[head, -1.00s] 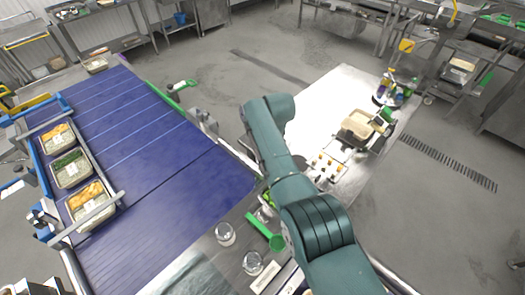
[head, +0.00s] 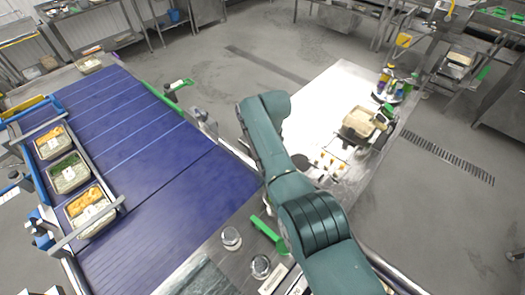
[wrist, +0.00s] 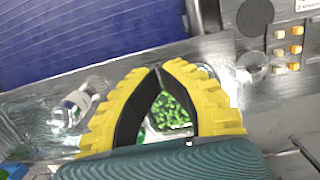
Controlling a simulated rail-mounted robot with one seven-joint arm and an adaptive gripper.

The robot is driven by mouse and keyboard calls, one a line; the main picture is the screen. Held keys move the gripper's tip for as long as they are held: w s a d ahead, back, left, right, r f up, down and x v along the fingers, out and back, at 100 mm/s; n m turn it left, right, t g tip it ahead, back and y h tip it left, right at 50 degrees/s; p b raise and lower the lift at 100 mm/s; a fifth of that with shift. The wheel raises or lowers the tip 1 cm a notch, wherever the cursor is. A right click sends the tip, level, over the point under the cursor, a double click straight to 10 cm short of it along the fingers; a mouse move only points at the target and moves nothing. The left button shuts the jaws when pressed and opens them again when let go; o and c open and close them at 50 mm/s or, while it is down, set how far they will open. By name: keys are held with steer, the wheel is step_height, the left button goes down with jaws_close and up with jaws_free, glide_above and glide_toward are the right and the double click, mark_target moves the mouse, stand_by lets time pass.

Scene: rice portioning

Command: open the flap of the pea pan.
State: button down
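In the wrist view, green peas (wrist: 171,112) show through the gap between the fingers of my gripper (wrist: 160,70). A pale metal edge borders the peas. The two yellow fingers with dark inner faces converge, and their tips meet or nearly meet over the far edge of the peas. No flap handle is clearly visible at the tips. The fingers hide most of the pea pan, so I cannot tell the flap's position. In the head view my arm hides the gripper and the pan.
A blue conveyor (head: 160,150) lies to the left, with filled trays (head: 68,172) along its far side. A green scoop (head: 268,228) and two clear round containers (head: 231,238) (head: 261,266) are on the metal counter. A clear bottle (wrist: 72,105) lies left of my gripper.

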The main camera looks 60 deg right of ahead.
steer(key=shift+s+f, duration=0.1)
step_height(320, 180, up, 12)
steer(key=s, duration=0.2)
steer(key=shift+a, duration=0.25)
steer(key=shift+w, duration=0.1)
